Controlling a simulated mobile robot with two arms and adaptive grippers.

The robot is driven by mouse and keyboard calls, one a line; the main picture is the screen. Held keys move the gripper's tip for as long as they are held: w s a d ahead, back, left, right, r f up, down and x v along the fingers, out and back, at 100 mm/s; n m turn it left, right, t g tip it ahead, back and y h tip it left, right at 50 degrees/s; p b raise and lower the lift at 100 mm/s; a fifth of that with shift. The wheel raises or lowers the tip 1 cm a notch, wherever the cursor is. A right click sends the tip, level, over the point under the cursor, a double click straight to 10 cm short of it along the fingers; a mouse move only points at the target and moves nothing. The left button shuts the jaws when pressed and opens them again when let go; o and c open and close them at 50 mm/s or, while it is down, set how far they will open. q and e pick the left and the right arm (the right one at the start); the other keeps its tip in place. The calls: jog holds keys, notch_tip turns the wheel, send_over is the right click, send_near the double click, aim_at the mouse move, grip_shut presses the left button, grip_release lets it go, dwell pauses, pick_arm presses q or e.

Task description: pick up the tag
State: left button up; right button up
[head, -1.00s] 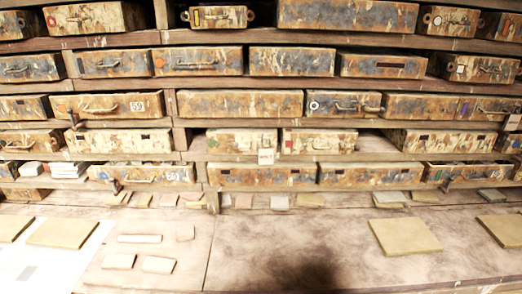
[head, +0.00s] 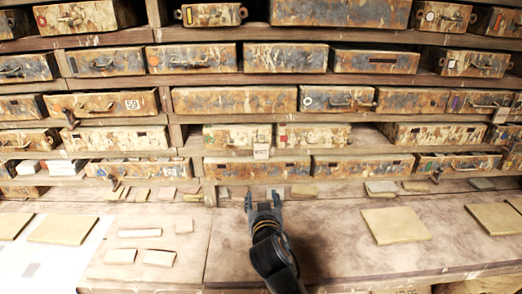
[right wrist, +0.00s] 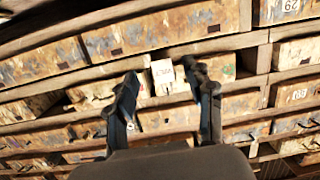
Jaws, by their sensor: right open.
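The tag (head: 261,151) is a small pale rectangle with dark lettering. It hangs at a shelf edge, below and between two small drawers in the middle of the rack. My right gripper (head: 264,199) is over the worktop, below the tag in the head view and apart from it. The right gripper's fingers are spread and empty. In the right wrist view the tag (right wrist: 162,72) shows between the two fingertips, farther off. The lettering is too small to read surely. My left gripper is not in view.
A rack of worn, painted drawers (head: 235,102) rises behind the worktop. Small tiles (head: 387,187) lie along the back of the worktop (head: 340,240). A large square tile (head: 395,225) lies on the right. Tile stacks (head: 67,167) sit on a left shelf.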

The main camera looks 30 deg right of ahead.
jog(key=m+t+h, duration=0.1)
jog(key=h, duration=0.1)
send_near(261, 145)
jog(key=p+x, duration=0.5)
jog(key=x, duration=0.3)
jog(key=shift+w+d, duration=0.2)
jog(key=shift+d, duration=0.05)
jog(key=shift+w+d+f, duration=0.1)
jog(key=shift+w, duration=0.15)
jog(key=c, duration=0.6)
